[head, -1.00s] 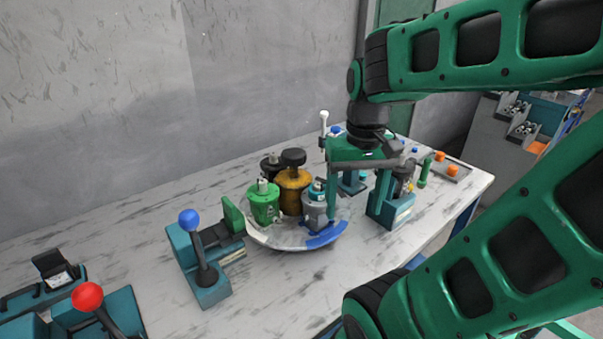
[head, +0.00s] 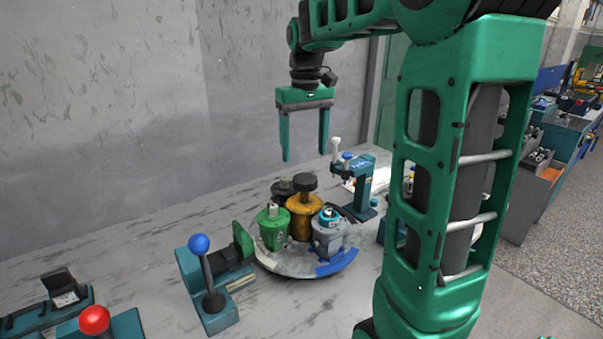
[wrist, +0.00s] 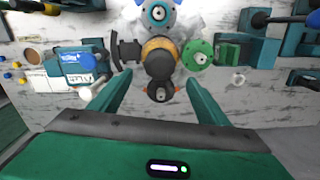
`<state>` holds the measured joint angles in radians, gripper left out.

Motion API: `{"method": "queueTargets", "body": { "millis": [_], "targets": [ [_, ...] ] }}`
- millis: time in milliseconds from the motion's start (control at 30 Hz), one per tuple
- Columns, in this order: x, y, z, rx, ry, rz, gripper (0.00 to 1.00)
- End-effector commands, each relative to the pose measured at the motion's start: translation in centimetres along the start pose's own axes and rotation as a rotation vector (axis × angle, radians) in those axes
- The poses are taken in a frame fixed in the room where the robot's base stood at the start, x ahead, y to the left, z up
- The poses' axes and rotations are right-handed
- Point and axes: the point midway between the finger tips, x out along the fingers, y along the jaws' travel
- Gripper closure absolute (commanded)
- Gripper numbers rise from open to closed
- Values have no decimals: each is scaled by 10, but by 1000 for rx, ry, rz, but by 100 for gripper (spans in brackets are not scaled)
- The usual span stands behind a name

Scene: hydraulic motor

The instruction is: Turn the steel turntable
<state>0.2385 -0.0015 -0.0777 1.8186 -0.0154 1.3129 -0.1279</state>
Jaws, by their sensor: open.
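The steel turntable (head: 283,266) is a round grey disc on the table, with a blue section on its front right rim. It carries a green pot-shaped part (head: 271,232), a grey-blue part (head: 327,238), a dark part at the back and a yellow-brown centre post with a black knob (head: 304,205). My gripper (head: 304,158) is open and empty, raised above and behind the turntable, fingers pointing down. In the wrist view the centre post (wrist: 158,52) and the green part (wrist: 199,55) show beyond my spread fingers (wrist: 158,84).
A teal press-like fixture (head: 364,188) stands behind right. My arm hides the table's right part. The wall is close behind.

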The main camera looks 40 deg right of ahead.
Motion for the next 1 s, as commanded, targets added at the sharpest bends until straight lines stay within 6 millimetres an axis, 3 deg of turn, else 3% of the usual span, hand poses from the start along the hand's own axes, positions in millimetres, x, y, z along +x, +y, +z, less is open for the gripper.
{"method": "queueTargets", "body": {
  "millis": [200,400,833,1000],
  "targets": [
    [40,0,1,1,-2,0,30],
    [64,0,0,1,-2,0,30],
    [73,0,0,1,1,0,30],
    [73,0,0,1,1,0,69]
  ]
}}
